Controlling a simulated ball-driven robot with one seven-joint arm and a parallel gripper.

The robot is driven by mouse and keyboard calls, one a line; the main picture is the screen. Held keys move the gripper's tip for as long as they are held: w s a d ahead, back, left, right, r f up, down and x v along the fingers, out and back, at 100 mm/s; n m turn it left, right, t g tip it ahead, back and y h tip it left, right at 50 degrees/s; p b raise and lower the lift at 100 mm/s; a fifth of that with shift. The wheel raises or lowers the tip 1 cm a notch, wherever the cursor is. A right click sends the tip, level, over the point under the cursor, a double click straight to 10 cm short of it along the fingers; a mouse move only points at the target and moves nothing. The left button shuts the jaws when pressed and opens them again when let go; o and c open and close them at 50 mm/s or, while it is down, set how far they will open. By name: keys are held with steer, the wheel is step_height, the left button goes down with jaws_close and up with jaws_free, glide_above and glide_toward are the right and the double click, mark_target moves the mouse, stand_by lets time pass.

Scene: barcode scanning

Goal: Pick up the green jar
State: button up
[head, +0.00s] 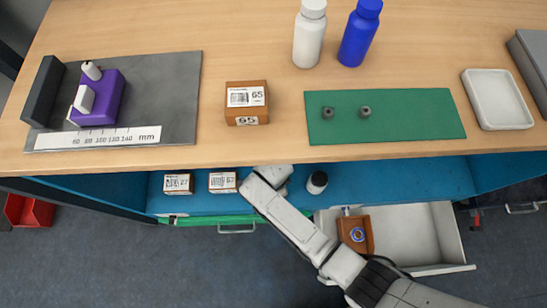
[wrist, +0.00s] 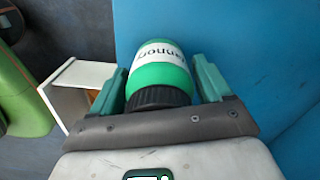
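The green jar (wrist: 162,76) shows in the wrist view with a white label and a black lid turned toward my camera. It sits between the two fingers of my gripper (wrist: 160,78), one at each side and very close to it. I cannot tell whether both fingers press on it, or whether it rests on the blue surface. In the head view, my gripper reaches in at the table's front edge, above the blue shelf, and its fingers are hidden. A small dark-lidded container (head: 317,182) stands to its right; I cannot tell whether it is this jar.
Two labelled boxes (head: 178,184) (head: 223,182) sit left of my arm on the blue shelf (head: 400,180). The wooden tabletop (head: 250,45) overhangs the shelf. A white bottle (head: 309,38) and a blue bottle (head: 358,38) stand on it.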

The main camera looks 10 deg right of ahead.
steer(key=c, duration=0.9)
steer(key=shift+r, duration=0.15)
